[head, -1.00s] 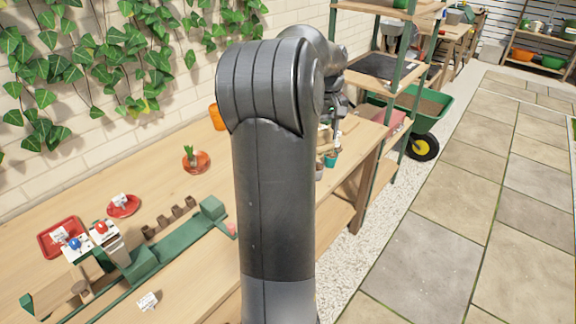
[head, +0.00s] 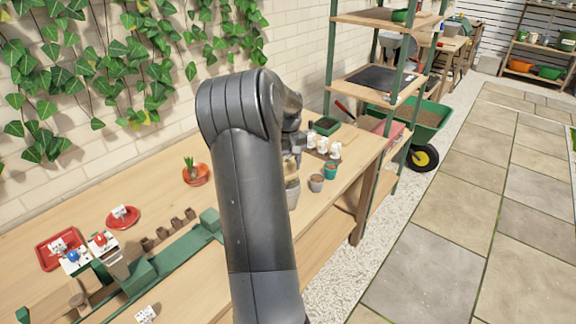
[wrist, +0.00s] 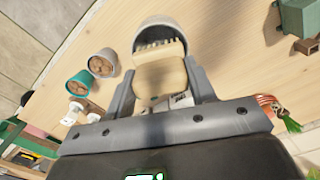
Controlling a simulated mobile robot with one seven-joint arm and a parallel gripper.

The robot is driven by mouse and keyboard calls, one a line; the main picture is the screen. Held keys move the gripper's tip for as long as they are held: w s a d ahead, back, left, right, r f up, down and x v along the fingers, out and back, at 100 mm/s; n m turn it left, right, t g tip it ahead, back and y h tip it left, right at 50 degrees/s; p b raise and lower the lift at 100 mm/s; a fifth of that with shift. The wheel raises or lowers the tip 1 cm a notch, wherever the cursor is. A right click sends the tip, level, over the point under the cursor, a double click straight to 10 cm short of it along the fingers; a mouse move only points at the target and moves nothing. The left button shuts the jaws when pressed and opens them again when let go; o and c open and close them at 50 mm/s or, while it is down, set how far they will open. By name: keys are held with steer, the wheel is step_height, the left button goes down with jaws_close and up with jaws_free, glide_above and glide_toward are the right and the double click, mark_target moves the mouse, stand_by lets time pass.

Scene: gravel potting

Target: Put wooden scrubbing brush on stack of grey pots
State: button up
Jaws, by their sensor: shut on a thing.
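My gripper (wrist: 160,80) is shut on the wooden scrubbing brush (wrist: 162,75) in the wrist view, with a finger on either side of its pale block. The brush's bristles show at the block's far edge. The stack of grey pots (wrist: 151,27) shows directly behind the brush, its round rim partly covered by it. In the head view the grey pots (head: 292,194) stand on the bench just right of my arm, with the brush (head: 291,172) at or just above their top. I cannot tell whether they touch. My arm hides most of the gripper there.
A teal pot (head: 330,170) and a small grey pot (head: 316,183), both filled, stand close to the right. White bottles (head: 322,146) and a dark green tray (head: 325,126) are behind them.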

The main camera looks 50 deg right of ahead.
mark_target(288, 162)
steer(key=shift+f, duration=0.15)
steer(key=o, duration=1)
step_height(288, 162, up, 12)
steer(key=w+a+r+n+t, duration=0.1)
steer(key=a+r, duration=0.2)
steer(key=a, duration=0.4)
steer(key=w+a+r+t, duration=0.1)
steer(key=a+r, duration=0.1)
steer(key=a, duration=0.5)
steer(key=s+a+r+n+t, duration=0.1)
steer(key=s+a, duration=0.3)
steer(key=a, duration=0.8)
steer(key=s+a+r+n+t, duration=0.1)
steer(key=s+a, duration=0.3)
steer(key=a, duration=0.9)
steer(key=shift+n+t, duration=0.8)
steer(key=s+a+f, duration=0.1)
steer(key=s+a, duration=0.1)
steer(key=s+a+f, duration=0.2)
steer(key=s+a, duration=0.1)
steer(key=s+a+f, duration=0.1)
steer(key=s+a, duration=0.1)
steer(key=a, duration=0.1)
steer(key=shift+s+f, duration=0.25)
